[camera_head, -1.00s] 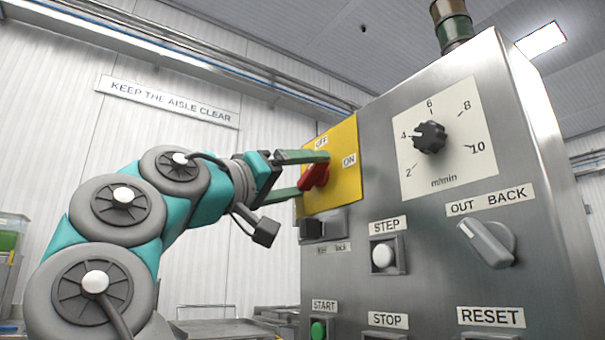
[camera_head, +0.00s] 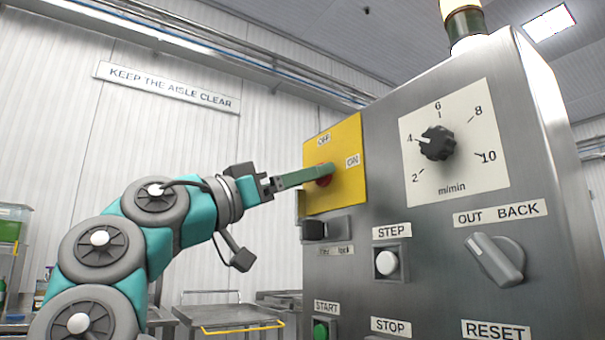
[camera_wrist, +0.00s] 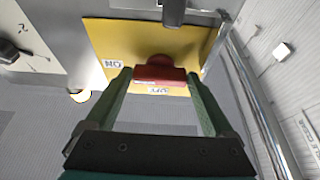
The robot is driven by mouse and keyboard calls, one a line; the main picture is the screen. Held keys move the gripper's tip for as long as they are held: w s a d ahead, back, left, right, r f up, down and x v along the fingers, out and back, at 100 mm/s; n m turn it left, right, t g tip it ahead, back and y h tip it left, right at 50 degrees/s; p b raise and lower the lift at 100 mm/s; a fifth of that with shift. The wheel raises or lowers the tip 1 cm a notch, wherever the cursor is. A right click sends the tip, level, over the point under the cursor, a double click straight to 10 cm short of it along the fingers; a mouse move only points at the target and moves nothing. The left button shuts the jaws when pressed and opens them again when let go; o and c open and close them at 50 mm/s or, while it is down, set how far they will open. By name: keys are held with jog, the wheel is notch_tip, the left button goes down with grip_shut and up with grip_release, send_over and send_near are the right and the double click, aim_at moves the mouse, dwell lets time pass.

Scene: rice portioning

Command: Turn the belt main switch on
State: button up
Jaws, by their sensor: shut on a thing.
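The belt main switch is a red knob (camera_head: 323,181) on a yellow plate (camera_head: 347,194) at the upper left of the steel panel. The plate has an OFF label (camera_head: 323,139) at the top and an ON label (camera_head: 353,160) at the right. My gripper (camera_head: 327,172) is shut on the red knob, and its fingers hide most of it in the head view. In the wrist view the red knob (camera_wrist: 160,74) sits between the two green fingertips. Which label the knob points at is hard to tell.
The speed dial (camera_head: 437,143), OUT/BACK selector (camera_head: 495,259), STEP button (camera_head: 387,262), START button (camera_head: 320,330) and a black switch (camera_head: 314,229) are on the same panel. A signal lamp (camera_head: 464,22) on top glows pale.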

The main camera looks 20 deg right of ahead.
dwell(0.3)
jog(key=o, duration=1.1)
jog(key=v, duration=0.7)
jog(key=shift+s+a+f, duration=0.1)
jog(key=shift+a+f, duration=0.05)
jog(key=shift+a, duration=0.25)
